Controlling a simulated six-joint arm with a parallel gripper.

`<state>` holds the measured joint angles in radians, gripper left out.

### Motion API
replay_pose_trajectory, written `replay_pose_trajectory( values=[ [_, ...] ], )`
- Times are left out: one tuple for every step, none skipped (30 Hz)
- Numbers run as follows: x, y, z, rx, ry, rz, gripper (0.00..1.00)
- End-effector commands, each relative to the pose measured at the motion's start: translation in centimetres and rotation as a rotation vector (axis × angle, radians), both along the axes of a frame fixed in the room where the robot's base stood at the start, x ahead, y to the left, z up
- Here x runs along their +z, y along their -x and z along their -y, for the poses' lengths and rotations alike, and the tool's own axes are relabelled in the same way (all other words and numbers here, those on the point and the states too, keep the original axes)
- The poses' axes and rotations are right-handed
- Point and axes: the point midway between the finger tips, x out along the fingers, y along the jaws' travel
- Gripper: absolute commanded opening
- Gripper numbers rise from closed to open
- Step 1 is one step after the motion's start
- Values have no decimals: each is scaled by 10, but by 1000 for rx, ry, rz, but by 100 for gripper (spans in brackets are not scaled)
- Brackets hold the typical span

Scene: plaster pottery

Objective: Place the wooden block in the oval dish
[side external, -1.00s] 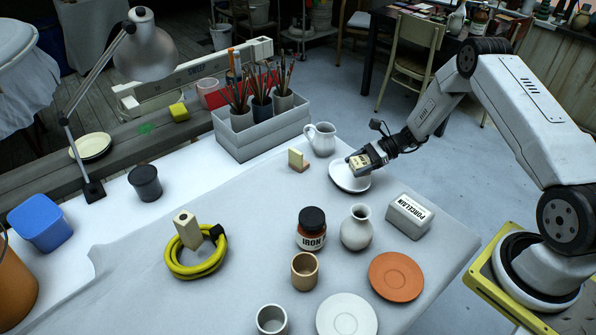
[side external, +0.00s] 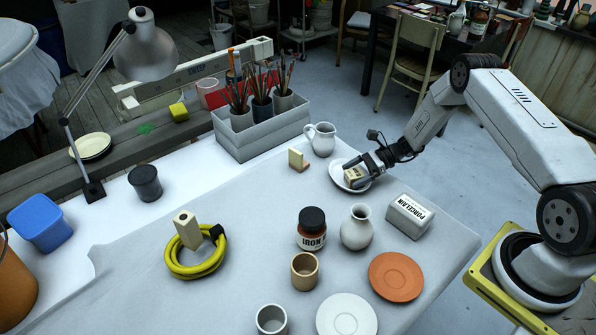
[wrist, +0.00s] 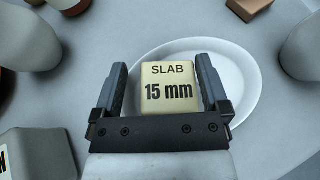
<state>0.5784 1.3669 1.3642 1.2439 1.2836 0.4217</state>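The wooden block (side external: 353,175) is pale cream and sits in the white oval dish (side external: 337,176) at the right of the table. In the wrist view the block (wrist: 170,92) shows the lettering "SLAB 15 mm", with the dish (wrist: 243,78) around and behind it. My gripper (side external: 360,170) is low over the dish, its fingers on either side of the block. In the wrist view my gripper (wrist: 162,66) is open, with a gap visible between the left finger and the block. The block's underside is hidden.
A white jug (side external: 321,139) stands behind the dish and a small cream-and-brown piece (side external: 298,160) to its left. An "IRON" jar (side external: 311,229) is further left.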

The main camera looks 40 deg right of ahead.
Motion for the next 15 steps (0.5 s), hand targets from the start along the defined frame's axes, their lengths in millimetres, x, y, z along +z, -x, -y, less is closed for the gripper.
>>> replay_pose_trajectory(
  values=[
    [0,0,0,0,0,0,100],
    [0,0,0,0,0,0,100],
    [0,0,0,0,0,0,100],
    [0,0,0,0,0,0,100],
    [0,0,0,0,0,0,100],
    [0,0,0,0,0,0,100],
    [0,0,0,0,0,0,100],
    [1,0,0,0,0,0,100],
    [1,0,0,0,0,0,100],
    [2,0,0,0,0,0,100],
    [2,0,0,0,0,0,100],
    [3,0,0,0,0,0,100],
    [5,0,0,0,0,0,100],
    [5,1,2,-1,0,0,100],
    [6,2,5,-1,0,0,100]
  ],
)
